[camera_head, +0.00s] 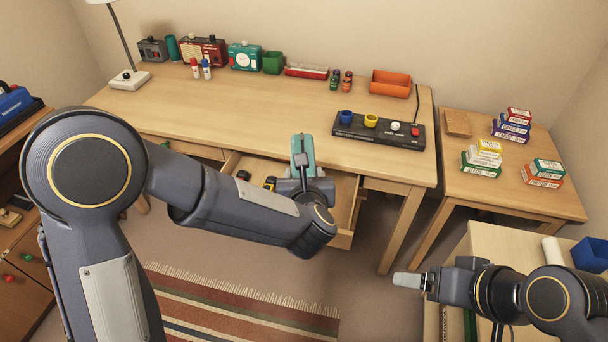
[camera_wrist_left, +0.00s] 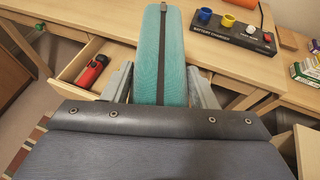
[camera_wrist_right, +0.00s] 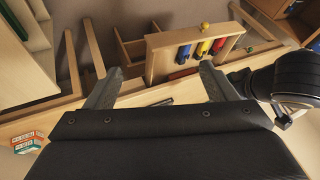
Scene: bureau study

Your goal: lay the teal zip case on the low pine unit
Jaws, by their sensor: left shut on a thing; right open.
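The teal zip case (camera_head: 303,148) is held up at the front edge of the desk, above the open drawer. My left gripper (camera_head: 302,172) is shut on it. In the left wrist view the teal case (camera_wrist_left: 162,50) stands out lengthwise from between the fingers, with a dark zip down its middle. The low pine unit (camera_head: 490,240) is at the lower right, partly hidden by my right arm. My right gripper (camera_head: 410,281) is open and empty at the unit's left side; its spread fingers show in the right wrist view (camera_wrist_right: 158,85).
The open drawer (camera_head: 343,240) holds a red tool (camera_wrist_left: 93,70) and other items. A battery charger (camera_head: 380,130) sits on the desk. A blue bin (camera_head: 590,254) and white roll (camera_head: 552,250) stand on the low unit. A side table (camera_head: 555,200) holds stacked small boxes.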

